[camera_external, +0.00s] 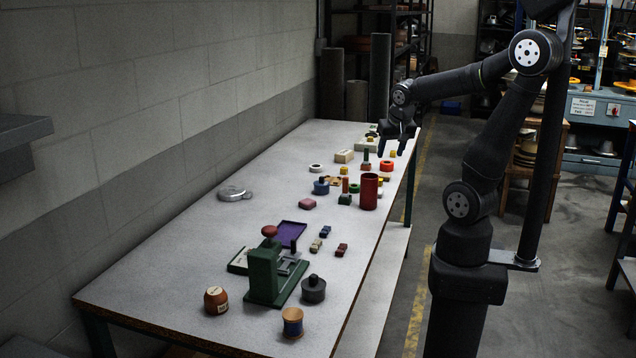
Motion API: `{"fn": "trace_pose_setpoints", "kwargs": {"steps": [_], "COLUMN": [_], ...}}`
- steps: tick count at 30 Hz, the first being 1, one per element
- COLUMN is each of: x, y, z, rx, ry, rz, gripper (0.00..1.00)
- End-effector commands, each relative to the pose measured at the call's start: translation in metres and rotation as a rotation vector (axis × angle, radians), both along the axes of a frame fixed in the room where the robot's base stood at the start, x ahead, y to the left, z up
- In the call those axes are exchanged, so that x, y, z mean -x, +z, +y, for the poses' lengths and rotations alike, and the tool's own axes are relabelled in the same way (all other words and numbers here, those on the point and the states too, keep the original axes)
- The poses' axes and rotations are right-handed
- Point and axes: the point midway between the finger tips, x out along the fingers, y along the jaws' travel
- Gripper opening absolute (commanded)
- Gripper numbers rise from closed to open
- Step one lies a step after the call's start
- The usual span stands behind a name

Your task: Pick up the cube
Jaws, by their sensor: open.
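My gripper (391,150) is open over the far right part of the long table (180,270), fingers pointing down. A small yellow block (393,154) shows just at or behind the fingertips; I cannot tell whether it lies between them. Several small block-like things stand on the table, and I cannot tell which one is the cube. A dark green block (345,200) with an orange piece (345,185) above it stands left of a red cylinder (368,191).
A red ring (386,165) lies below the gripper in the picture. A green press (266,275), a purple tray (289,233), a brown jar (216,300) and a spool (292,322) stand at the near end. The table's left side is mostly clear.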

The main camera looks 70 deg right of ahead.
Motion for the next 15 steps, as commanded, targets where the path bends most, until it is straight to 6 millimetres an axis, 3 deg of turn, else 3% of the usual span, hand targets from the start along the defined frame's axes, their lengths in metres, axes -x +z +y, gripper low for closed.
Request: {"fn": "trace_pose_setpoints", "kwargs": {"steps": [8, 15], "x": [-0.044, -0.07], "y": [-0.007, -0.026], "z": [-0.082, -0.148], "rx": [-0.009, 0.0], "ry": [-0.305, -0.534], "rz": [0.02, 0.02], "gripper": [0.51, 0.51]}}
